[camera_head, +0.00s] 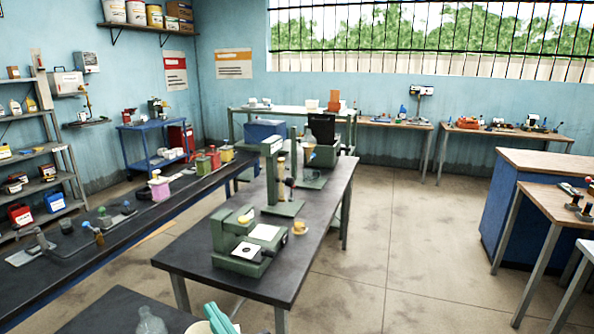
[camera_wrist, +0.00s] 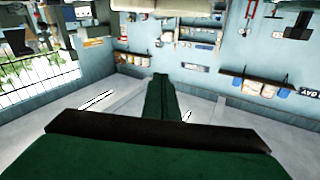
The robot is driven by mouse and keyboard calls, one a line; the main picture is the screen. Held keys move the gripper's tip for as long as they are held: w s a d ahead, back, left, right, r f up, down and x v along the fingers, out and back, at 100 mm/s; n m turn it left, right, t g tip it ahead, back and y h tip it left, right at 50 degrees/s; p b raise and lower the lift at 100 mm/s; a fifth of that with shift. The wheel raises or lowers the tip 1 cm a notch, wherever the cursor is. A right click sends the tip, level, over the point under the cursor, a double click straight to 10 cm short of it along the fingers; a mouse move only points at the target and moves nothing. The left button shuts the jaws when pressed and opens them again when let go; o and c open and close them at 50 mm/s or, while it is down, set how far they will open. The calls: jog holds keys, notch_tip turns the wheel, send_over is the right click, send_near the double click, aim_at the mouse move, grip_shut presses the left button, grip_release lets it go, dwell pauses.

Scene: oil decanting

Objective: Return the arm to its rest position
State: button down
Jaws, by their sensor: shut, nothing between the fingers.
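My gripper (camera_wrist: 160,78) shows in the wrist view as two long dark-green fingers lying side by side, pressed together with nothing between them. The wrist view shows the room upside down, with shelves and the window hanging from the top. No object touches the fingers there. In the head view I cannot make out my gripper. A teal-green piece shows at the bottom edge of that view; I cannot tell what it is.
A dark-topped workbench (camera_head: 190,262) stands ahead with green devices (camera_head: 245,238) and a small yellow cup (camera_head: 299,228) on it. A long dark bench (camera_head: 30,290) runs at left. A clear bottle (camera_head: 150,322) stands at the bottom edge. Open floor (camera_head: 400,235) lies to the right.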

jog(key=s+d+f+m+t+h, duration=0.1)
jog(key=s+d+f+m+h, duration=0.4)
jog(key=f, duration=0.4)
jog(key=s+d+f+m+t+h, duration=0.2)
jog(key=s+d+f+m+h, duration=0.2)
jog(key=s+f, duration=0.45)
jog(key=s+d+f+h, duration=0.1)
jog(key=s+d+f, duration=0.1)
jog(key=s, duration=0.6)
jog(key=s+d+f+n+g+h, duration=0.1)
jog(key=s+d+f, duration=0.1)
jog(key=s, duration=0.6)
jog(key=s+d+f+n+g+h, duration=0.1)
jog(key=s+d, duration=0.3)
jog(key=s, duration=0.4)
jog(key=shift+s+d+f, duration=0.2)
jog(key=shift+s+f, duration=0.05)
jog(key=shift+f, duration=0.6)
jog(key=shift+w, duration=0.15)
jog(key=shift+w, duration=0.1)
